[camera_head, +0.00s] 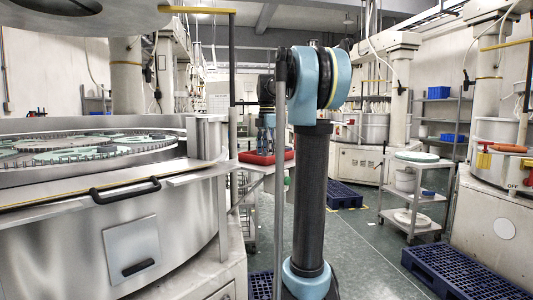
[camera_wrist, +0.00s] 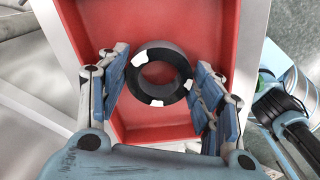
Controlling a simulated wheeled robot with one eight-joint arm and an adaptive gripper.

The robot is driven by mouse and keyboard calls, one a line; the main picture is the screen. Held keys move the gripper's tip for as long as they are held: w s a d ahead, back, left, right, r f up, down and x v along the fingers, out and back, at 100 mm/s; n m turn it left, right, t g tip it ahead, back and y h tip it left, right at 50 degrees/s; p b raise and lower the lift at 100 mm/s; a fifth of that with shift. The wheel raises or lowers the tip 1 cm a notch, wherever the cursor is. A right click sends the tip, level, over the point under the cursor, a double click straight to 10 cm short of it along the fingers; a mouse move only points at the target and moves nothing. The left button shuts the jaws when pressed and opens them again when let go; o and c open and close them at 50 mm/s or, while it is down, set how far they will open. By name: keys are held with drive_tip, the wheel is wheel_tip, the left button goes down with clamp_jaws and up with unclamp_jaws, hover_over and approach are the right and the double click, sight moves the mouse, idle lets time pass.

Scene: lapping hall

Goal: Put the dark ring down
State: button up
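The dark ring (camera_wrist: 137,88) is black with a few white patches and lies flat to the wrist view, over the red tray (camera_wrist: 158,14). My gripper (camera_wrist: 160,76) has its blue-padded fingers close against both sides of the ring and looks shut on it. I cannot tell whether the ring's underside touches the tray floor. In the head view my gripper (camera_head: 267,133) points down just above the red tray (camera_head: 267,158); the ring cannot be made out there.
A large lapping machine (camera_head: 100,225) fills the left. A grey trolley (camera_head: 413,197) stands at the right, with a blue pallet (camera_head: 465,272) before it. Another blue pallet (camera_head: 343,195) lies further back. The floor between them is clear.

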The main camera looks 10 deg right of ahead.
drive_tip(key=shift+o, duration=0.7)
wheel_tip(320, 180, up, 12)
drive_tip(key=shift+r, duration=0.1)
idle(0.5)
